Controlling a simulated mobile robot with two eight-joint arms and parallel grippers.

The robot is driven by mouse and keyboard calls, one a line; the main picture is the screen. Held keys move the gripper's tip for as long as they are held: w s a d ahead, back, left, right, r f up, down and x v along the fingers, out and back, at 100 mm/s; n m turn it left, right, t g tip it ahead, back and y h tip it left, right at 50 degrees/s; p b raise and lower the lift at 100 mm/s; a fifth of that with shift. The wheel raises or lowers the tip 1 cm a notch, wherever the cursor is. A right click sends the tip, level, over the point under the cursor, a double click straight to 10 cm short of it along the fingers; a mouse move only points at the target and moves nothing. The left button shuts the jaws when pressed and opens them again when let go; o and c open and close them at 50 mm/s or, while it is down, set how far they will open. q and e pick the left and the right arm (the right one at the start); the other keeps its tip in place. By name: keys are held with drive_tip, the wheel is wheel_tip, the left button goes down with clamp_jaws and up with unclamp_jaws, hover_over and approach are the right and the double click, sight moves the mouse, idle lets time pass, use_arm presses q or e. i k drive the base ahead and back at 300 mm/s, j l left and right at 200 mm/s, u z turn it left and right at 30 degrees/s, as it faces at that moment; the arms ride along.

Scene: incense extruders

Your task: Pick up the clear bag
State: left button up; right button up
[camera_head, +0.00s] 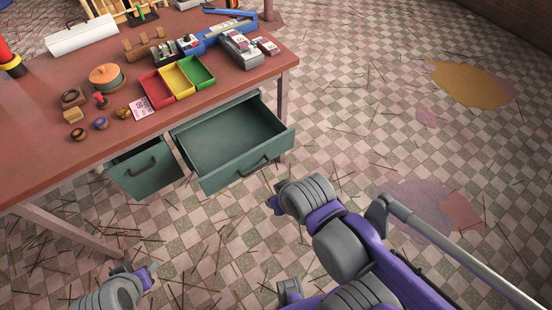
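I cannot make out a clear bag anywhere in this view. My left arm (112,291) shows at the bottom left, over the floor in front of the table. A small purple and grey end piece (147,276) sticks out of it, and no fingers can be told apart. My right arm (340,245) comes in from the lower right. Its nearest part to the table ends in a small purple piece (274,203) beside the open drawer's front corner, with no clear fingers. I see nothing held by either arm.
A red-brown table (50,150) fills the upper left. A wide green drawer (228,140) stands open and looks empty; a smaller one (147,173) is partly open. Red, yellow and green trays (178,81) and small tools stand on top. Sticks litter the checkered floor (340,110).

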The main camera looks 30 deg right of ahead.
sight(268, 47)
drive_tip(key=z, duration=0.75)
drive_tip(key=i+l+u, duration=0.1)
drive_tip(key=u, duration=0.4)
drive_tip(key=l+u, duration=0.1)
drive_tip(key=u, duration=0.4)
drive_tip(key=i+l+u, duration=0.1)
drive_tip(key=u, duration=0.35)
drive_tip(key=l+u, duration=0.35)
drive_tip(key=l, duration=0.15)
drive_tip(key=l+u, duration=0.35)
drive_tip(key=l, duration=0.15)
drive_tip(key=k+l+u, duration=0.15)
drive_tip(key=l, duration=0.4)
drive_tip(key=l+u, duration=0.2)
drive_tip(key=l, duration=0.35)
drive_tip(key=k+l, duration=0.1)
drive_tip(key=l, duration=0.3)
drive_tip(key=k+l, duration=0.1)
drive_tip(key=l, duration=0.3)
drive_tip(key=k+l, duration=0.1)
drive_tip(key=l, duration=0.3)
drive_tip(key=k+l, duration=0.1)
drive_tip(key=l, duration=0.3)
